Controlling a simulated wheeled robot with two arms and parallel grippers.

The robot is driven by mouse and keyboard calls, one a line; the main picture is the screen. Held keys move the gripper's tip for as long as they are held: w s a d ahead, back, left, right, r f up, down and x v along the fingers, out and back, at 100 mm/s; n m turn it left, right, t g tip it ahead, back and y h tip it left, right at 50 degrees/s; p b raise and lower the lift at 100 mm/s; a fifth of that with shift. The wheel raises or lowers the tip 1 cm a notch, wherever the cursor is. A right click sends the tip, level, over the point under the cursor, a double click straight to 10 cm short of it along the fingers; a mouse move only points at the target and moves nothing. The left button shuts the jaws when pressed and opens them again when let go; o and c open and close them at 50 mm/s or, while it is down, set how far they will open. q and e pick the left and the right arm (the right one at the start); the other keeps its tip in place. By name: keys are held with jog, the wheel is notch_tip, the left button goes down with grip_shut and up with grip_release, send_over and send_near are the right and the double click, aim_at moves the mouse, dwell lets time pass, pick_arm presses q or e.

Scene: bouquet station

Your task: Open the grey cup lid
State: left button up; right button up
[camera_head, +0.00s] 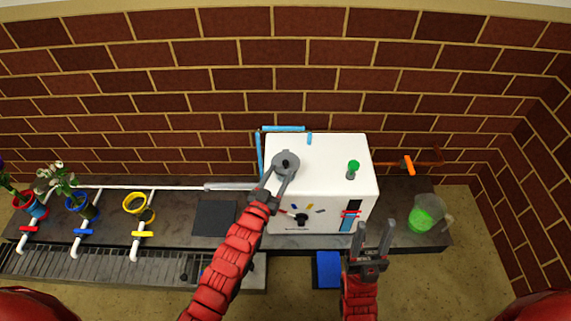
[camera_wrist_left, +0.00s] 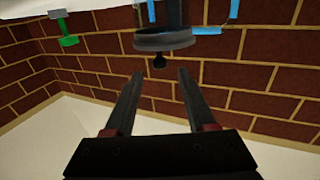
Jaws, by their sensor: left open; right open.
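The grey cup lid (camera_head: 291,158) is a round grey disc with a small black knob, at the top left of the white machine (camera_head: 325,160). In the left wrist view the lid (camera_wrist_left: 165,41) appears upside down, its black knob (camera_wrist_left: 159,62) pointing down in the picture. My left gripper (camera_head: 282,173) is at the lid, partly overlapping it. In the left wrist view its fingers (camera_wrist_left: 158,76) are apart, with the knob just beyond and between the tips. I see no contact with the knob. My right gripper (camera_head: 374,236) is open and empty in front of the machine's right side.
A green knob (camera_head: 353,165) stands on the machine's right top. A clear cup with green contents (camera_head: 425,212) is to the right. Blue (camera_head: 82,205) and yellow (camera_head: 138,204) ring holders are at left, some with flowers. An orange-handled pipe (camera_head: 407,165) is behind right.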

aim_at(284, 164)
pick_arm(q)
jog(key=b+x, duration=0.1)
jog(key=x, duration=0.4)
jog(key=shift+w, duration=0.15)
grip_shut()
dwell(1.3)
